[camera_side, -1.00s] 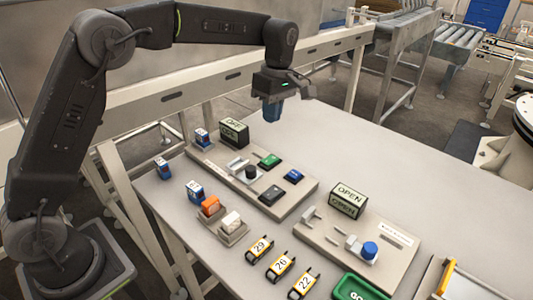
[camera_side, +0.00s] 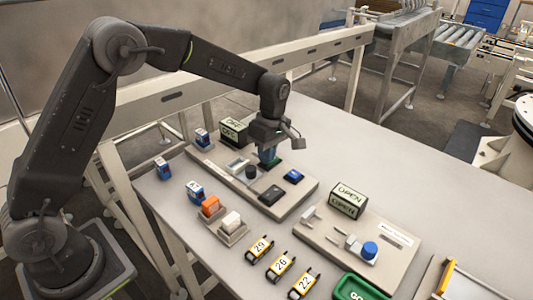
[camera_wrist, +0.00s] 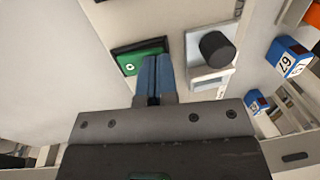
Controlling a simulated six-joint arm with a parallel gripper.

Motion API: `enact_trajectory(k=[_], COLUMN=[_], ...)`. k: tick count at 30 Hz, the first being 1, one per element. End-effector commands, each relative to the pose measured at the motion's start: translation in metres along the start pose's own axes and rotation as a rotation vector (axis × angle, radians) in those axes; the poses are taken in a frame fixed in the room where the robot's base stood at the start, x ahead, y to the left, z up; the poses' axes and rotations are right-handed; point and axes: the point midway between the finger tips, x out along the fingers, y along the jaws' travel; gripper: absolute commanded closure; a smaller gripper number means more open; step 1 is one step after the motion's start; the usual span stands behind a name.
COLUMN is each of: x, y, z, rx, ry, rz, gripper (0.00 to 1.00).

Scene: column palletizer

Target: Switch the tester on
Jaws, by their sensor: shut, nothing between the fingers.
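The tester is a beige board (camera_side: 226,171) with a dark sign (camera_side: 234,131) at its far end; I cannot read its lettering surely. A green button (camera_wrist: 135,62) sits on it, next to a dark round knob (camera_side: 251,172) on a pale plate. A blue button (camera_side: 293,176) and a black button (camera_side: 271,195) lie nearer. My gripper (camera_side: 268,157) is shut and empty, pointing down with its blue fingertips at the green button.
Blue labelled blocks (camera_side: 195,191), orange and white blocks, and numbered yellow pieces (camera_side: 280,265) stand along the near side. The far right tabletop is clear.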

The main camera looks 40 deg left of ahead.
Motion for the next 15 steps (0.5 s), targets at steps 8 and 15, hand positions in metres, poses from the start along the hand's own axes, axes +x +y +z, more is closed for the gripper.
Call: enact_trajectory(k=[8, 15], x=[0.0055, 0.0051], y=[-0.0023, -0.0005], z=[0.0002, 0.0002], rx=[0.0, 0.0], ry=[0.0, 0.0], rz=[0.06, 0.056], gripper=[1.0, 1.0])
